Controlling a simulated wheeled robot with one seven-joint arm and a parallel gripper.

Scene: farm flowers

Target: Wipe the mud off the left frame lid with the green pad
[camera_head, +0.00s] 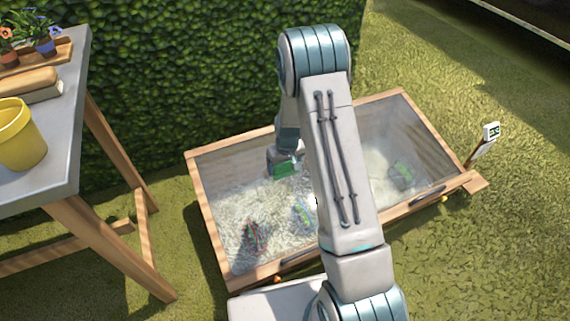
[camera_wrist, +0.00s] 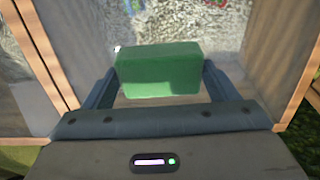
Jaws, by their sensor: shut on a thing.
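My gripper (camera_head: 284,162) is shut on the green pad (camera_head: 285,170), over the upper right part of the left frame lid (camera_head: 205,215). In the wrist view the green pad (camera_wrist: 158,72) is a block between the two fingers of my gripper (camera_wrist: 160,78), over the clear pane. I cannot tell whether the pad touches the pane. The lid is a clear pane in a wooden rim. Pale, cloudy patches show across it, but I cannot tell mud from the pale bed below. My arm hides the lid's right side.
A hedge (camera_head: 180,70) rises behind. Grass is open at the right.

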